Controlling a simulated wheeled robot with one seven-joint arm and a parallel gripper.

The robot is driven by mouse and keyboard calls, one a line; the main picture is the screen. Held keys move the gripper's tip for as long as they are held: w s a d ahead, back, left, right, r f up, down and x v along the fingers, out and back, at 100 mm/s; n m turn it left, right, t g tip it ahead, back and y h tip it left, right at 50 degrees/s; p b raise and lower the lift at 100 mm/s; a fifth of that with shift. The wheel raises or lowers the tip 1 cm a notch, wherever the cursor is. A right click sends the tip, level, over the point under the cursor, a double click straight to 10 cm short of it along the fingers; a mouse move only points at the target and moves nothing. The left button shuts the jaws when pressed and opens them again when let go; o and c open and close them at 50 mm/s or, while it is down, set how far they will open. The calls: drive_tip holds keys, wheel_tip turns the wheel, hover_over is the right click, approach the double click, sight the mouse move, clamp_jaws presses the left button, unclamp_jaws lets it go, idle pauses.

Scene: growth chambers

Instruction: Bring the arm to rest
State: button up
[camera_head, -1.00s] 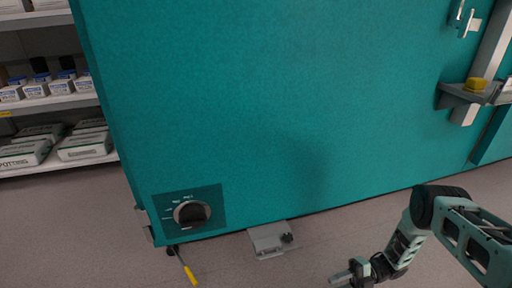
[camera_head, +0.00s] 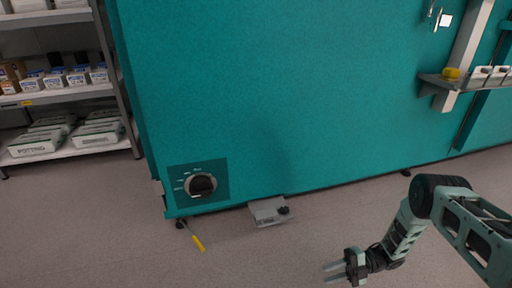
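My gripper (camera_head: 334,273) is at the lower right of the head view, at the end of my bent arm. Its two fingers point left and stand apart, with nothing between them. It is in front of the large teal chamber, over the grey floor, and touches nothing that I can see.
The teal chamber (camera_head: 300,100) fills the middle, with a black dial (camera_head: 202,184) low on its left. A grey device (camera_head: 268,211) and a yellow-handled tool (camera_head: 197,242) are at its base. A stocked shelf rack (camera_head: 60,98) stands left. A small ledge (camera_head: 440,80) holds a yellow item (camera_head: 451,73).

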drive_tip(key=w+a+r+m+t+h+p, duration=0.1)
drive_tip(key=w+a+r+m+t+h, duration=0.15)
drive_tip(key=w+r, duration=0.4)
drive_tip(key=w+a+r+m+t+h+p, duration=0.1)
drive_tip(key=w+a+r+m+t, duration=0.3)
drive_tip(key=w, duration=0.4)
drive_tip(key=w+a+r+m+t+h+p, duration=0.1)
drive_tip(key=w+a+r+m+t+h, duration=0.15)
drive_tip(key=r, duration=0.55)
drive_tip(key=w+a+r+m+t+h+p, duration=0.1)
drive_tip(key=w+a+r+m+h, duration=0.15)
drive_tip(key=r, duration=0.55)
drive_tip(key=s+a+r+m+g+h+p, duration=0.15)
drive_tip(key=s+r+m+h, duration=0.5)
drive_tip(key=s+r, duration=0.75)
drive_tip(key=s+d+r+m+g+p, duration=0.1)
drive_tip(key=s+r+m+g, duration=0.15)
drive_tip(key=s, duration=0.65)
drive_tip(key=s+d+r+m+g+h+p, duration=0.1)
drive_tip(key=s+d+r+m, duration=0.15)
drive_tip(key=s, duration=0.65)
drive_tip(key=s+r+m+g+p, duration=0.1)
drive_tip(key=s+r+m, duration=0.15)
drive_tip(key=s, duration=0.65)
wheel_tip(320, 180, up, 38)
drive_tip(key=p, duration=3.7)
drive_tip(key=shift+d+p, duration=0.2)
drive_tip(key=shift+p, duration=0.1)
